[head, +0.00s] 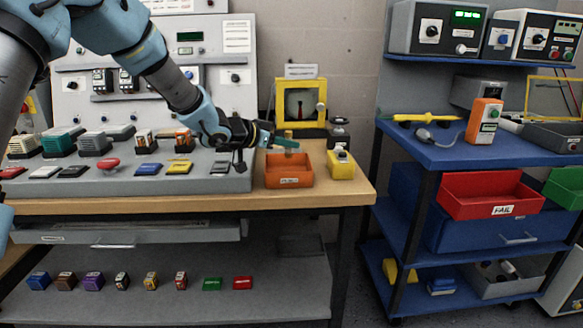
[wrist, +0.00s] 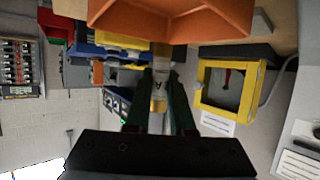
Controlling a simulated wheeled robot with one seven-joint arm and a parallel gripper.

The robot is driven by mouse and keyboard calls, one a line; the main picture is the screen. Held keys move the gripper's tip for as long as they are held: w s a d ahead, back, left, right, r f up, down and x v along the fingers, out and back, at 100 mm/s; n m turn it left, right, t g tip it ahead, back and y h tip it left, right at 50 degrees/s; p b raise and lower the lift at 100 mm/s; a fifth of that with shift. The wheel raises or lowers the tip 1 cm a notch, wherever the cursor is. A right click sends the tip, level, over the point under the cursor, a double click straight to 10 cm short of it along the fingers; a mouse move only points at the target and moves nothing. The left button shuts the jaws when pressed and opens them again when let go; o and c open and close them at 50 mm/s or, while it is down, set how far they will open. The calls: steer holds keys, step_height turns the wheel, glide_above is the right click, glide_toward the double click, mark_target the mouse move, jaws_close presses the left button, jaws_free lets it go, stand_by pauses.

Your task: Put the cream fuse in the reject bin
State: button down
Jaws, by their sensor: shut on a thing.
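My gripper (head: 284,143) is above the orange bin (head: 289,172) at the right end of the bench. The bin's small white front label is too small to read. In the wrist view my gripper (wrist: 160,105) is shut on the cream fuse (wrist: 161,75), a pale cylinder with a dark mark and a tan band, held between the green fingers. The orange bin's wall (wrist: 170,22) fills the top of that view, close to the fuse's far end. In the head view the fuse is small and partly hidden by the fingers.
A yellow container (head: 341,166) stands just right of the orange bin. A yellow-framed box (head: 300,103) stands behind it. The grey sloped panel (head: 215,182) with several fuses and modules is to the left. A red bin marked FAIL (head: 490,194) is on the blue cart.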

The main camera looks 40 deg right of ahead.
step_height(320, 180, down, 6)
steer(key=shift+r, duration=0.1)
stand_by(0.4)
steer(key=c, duration=0.8)
jaws_free()
steer(key=shift+o, duration=0.2)
steer(key=v, duration=1.2)
